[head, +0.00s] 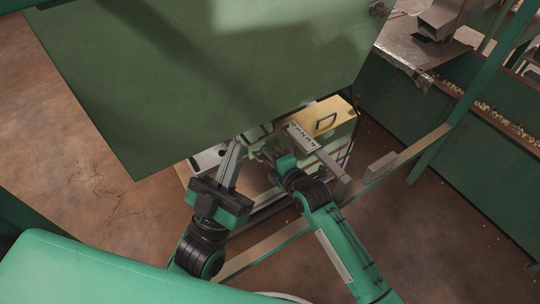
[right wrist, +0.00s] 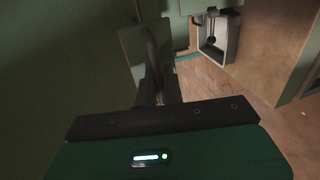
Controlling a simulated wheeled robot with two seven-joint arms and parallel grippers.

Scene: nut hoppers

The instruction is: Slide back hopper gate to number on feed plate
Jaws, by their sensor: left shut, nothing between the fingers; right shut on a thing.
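The big green hopper (head: 215,75) fills the upper middle of the head view. Under its lower edge lies a pale plate (head: 302,135) with dark characters too small to read. My right gripper (head: 270,153) is under that edge, left of the plate, shut on what looks like the hopper gate. In the right wrist view, the right fingers (right wrist: 158,90) close on a thin upright part of the gate (right wrist: 140,48); the exact grip is dark. My left gripper (head: 234,160) is shut and empty, left of the right one. The gate's setting cannot be read.
A metal table (head: 415,45) and a green trough (head: 470,130) are at right. Brown floor is open at left.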

